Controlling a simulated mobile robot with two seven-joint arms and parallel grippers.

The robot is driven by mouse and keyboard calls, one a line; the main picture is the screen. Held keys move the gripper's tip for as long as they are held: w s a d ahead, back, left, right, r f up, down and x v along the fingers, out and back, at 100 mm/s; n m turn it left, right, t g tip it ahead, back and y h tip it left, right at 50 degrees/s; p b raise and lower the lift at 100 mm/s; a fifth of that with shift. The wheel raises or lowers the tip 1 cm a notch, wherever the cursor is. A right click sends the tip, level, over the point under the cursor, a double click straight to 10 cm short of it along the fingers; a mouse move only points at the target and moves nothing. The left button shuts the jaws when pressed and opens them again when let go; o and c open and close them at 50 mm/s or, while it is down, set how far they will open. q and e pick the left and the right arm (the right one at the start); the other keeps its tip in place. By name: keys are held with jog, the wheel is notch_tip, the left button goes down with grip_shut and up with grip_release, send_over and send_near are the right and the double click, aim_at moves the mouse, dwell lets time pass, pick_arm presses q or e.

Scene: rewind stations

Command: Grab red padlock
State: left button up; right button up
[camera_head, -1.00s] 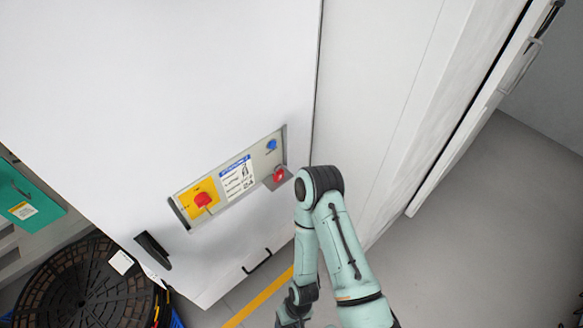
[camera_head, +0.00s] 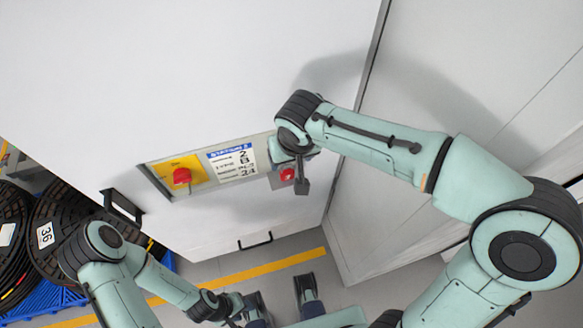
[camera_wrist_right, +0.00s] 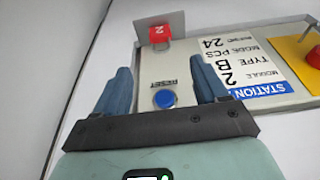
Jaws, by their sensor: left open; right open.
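The red padlock (camera_head: 287,174) sits on a small grey plate at the right end of the station panel in the head view. In the right wrist view the padlock (camera_wrist_right: 160,33) shows a white 2 and lies just beyond the fingertips. My right gripper (camera_wrist_right: 160,66) is open and empty, with its fingers either side of the blue reset button (camera_wrist_right: 165,99). In the head view the right wrist partly covers that end of the panel. My left gripper (camera_head: 282,298) is open and low in the head view, apart from the padlock.
The panel has a label (camera_head: 233,162) and a red rotary switch (camera_head: 182,176) on a yellow plate. Black handles (camera_head: 122,207) stick out from the white cabinet (camera_head: 200,80). Black reels (camera_head: 62,230) stand at the lower left. A yellow floor line (camera_head: 285,262) runs below.

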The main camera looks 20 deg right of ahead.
send_over(287, 172)
jog(key=s, duration=0.2)
notch_tip(287, 172, down, 6)
jog(key=shift+a+f+b, duration=0.1)
jog(key=shift+a+b, duration=0.05)
jog(key=shift+b, duration=0.15)
jog(key=shift+x, duration=2.9)
jog(key=shift+w, duration=0.1)
jog(key=c, duration=1.2)
